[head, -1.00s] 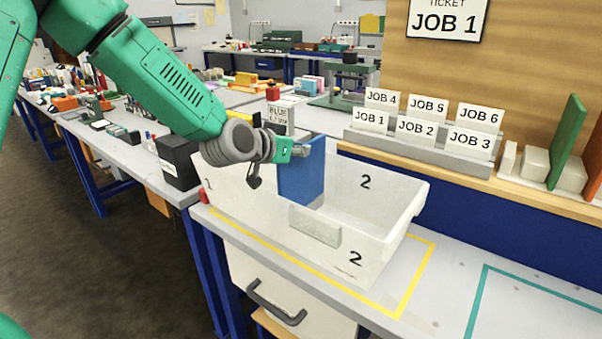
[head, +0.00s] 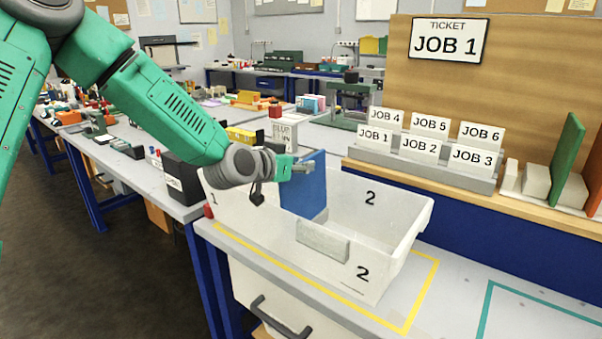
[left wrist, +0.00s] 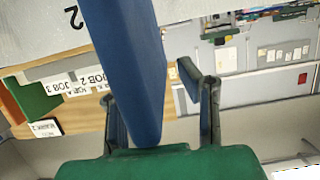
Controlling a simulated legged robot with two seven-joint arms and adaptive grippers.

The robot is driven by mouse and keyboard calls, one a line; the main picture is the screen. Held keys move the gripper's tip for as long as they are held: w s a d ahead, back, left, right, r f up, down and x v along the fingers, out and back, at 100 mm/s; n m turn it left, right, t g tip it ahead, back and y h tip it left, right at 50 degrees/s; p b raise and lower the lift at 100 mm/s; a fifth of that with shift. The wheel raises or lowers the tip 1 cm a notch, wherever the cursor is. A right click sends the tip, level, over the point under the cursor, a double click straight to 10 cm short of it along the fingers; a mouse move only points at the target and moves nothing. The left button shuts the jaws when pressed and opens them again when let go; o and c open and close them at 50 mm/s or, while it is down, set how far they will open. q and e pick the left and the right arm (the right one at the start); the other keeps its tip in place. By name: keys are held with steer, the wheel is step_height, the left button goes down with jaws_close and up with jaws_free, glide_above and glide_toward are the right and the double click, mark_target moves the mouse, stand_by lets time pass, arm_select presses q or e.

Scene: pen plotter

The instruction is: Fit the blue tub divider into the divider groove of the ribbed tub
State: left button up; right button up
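The blue divider (head: 303,193) stands roughly upright in the white tub (head: 405,245), between the side marked 1 and the side marked 2. I cannot see the groove or the divider's lower edge, so I cannot tell how deep it sits. My left gripper (head: 308,164) is at the divider's top edge. In the left wrist view the divider (left wrist: 135,65) is between the open fingers (left wrist: 160,118). It is close to the left-hand finger, with a clear gap to the right-hand one. My right gripper is not in view.
A pale grey slab (head: 322,241) is at the tub's near wall. A black box (head: 182,180) stands left of the tub. Job card racks (head: 425,168) stand behind it. The bench inside the teal outline (head: 545,320) is clear.

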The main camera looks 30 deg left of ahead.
arm_select(q)
steer(key=s+p, duration=0.2)
steer(key=s, duration=0.9)
steer(key=shift+a+r+g, duration=0.15)
steer(key=shift+a+g, duration=0.2)
steer(key=shift+g, duration=0.05)
steer(key=shift+s+r, duration=0.1)
